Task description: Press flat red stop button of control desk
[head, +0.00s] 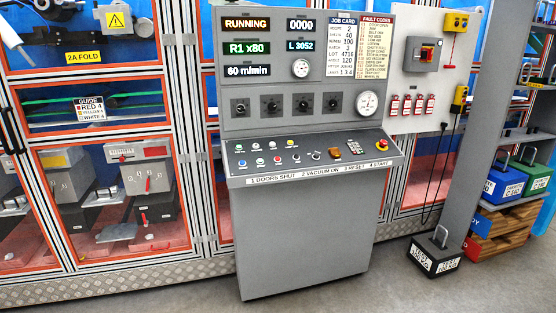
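The grey control desk (300,215) stands upright in the middle of the head view, with a sloping panel of small buttons. A separate red mushroom-shaped button on a yellow base (382,144) is at the panel's right end. Neither of my grippers shows in this view.
The desk's display reads RUNNING (247,24). A black selector (317,155) and an orange-brown switch (334,153) lie right of the small buttons. Orange-framed machine doors stand behind. A black test weight (435,257) is on the floor at right. Floor in front looks clear.

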